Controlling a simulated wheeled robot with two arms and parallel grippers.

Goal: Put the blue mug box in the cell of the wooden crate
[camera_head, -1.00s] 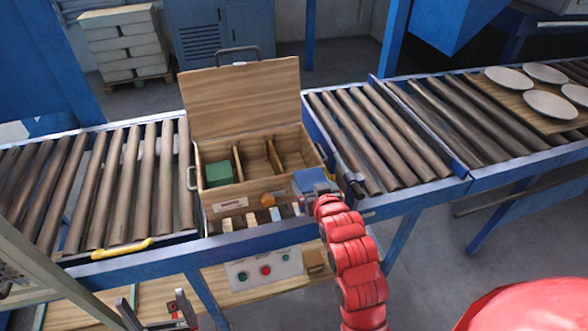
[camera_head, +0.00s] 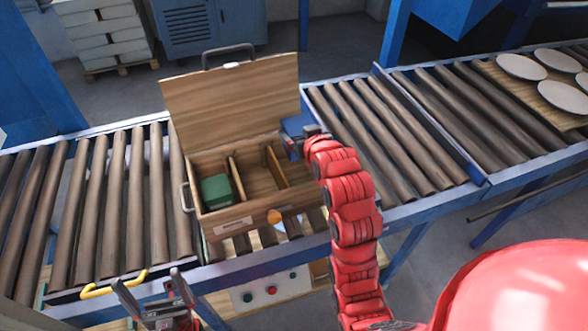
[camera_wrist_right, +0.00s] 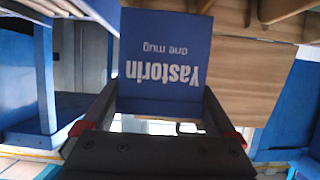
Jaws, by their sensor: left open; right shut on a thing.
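The blue mug box (camera_head: 295,124) is held by my right gripper (camera_head: 303,138) at the back right of the wooden crate (camera_head: 258,213). It fills the middle of the right wrist view (camera_wrist_right: 165,60), between the two fingers, with its "Yastorin one mug" print upside down. It overlaps the crate's right cell in the picture; its height above the cell cannot be told. The crate's lid is open at the back. A green box (camera_head: 216,191) sits in the left cell; the middle cell looks empty. My left gripper (camera_head: 152,293) is open and empty, front left of the crate.
The crate stands on a roller conveyor (camera_head: 120,200) with rollers on both sides. A yellow handle (camera_head: 115,284) lies along the conveyor's front edge. Plates (camera_head: 522,65) rest on a board at the far right. A button panel (camera_head: 270,290) is below the crate.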

